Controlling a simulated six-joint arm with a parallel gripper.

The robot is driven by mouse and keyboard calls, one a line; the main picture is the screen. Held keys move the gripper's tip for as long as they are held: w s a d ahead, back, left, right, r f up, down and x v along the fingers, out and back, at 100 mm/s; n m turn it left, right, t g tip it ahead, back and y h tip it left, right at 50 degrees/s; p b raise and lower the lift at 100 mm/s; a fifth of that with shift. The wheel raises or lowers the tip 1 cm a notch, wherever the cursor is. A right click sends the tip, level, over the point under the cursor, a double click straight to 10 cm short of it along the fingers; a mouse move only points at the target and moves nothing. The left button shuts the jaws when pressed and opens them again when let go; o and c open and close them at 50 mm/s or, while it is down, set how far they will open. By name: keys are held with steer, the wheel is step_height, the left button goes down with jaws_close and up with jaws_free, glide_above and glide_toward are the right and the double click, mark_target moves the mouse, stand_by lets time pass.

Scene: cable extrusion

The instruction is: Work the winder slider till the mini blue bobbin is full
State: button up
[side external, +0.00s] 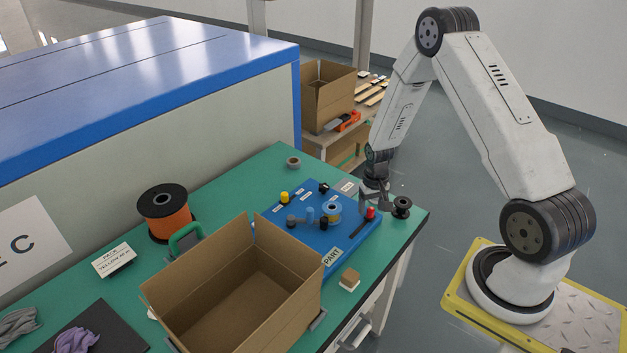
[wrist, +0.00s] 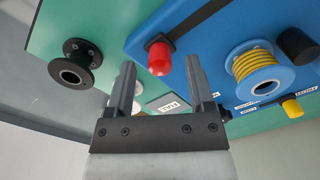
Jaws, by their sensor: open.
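The blue bobbin (wrist: 278,76) is wound with yellow wire and sits on the blue winder board (wrist: 205,30); how full it is, I cannot tell. In the side view the bobbin (side external: 334,208) is near the middle of the board (side external: 350,243). A red knob (wrist: 160,58) on a black base, possibly the slider's handle, is at the board's edge. It also shows in the side view (side external: 371,213). My gripper (wrist: 161,66) is open and empty, its fingertips to either side of the knob in the wrist view; I cannot tell whether they touch it.
A black spool (side external: 402,206) stands on the green table (side external: 278,158) right of the board. A yellow knob (side external: 284,197) is on the board. An open cardboard box (side external: 205,318) stands in front, with an orange spool (side external: 172,222) behind it.

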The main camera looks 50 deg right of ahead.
steer(key=shift+f, duration=0.5)
jaws_close()
stand_by(1.3)
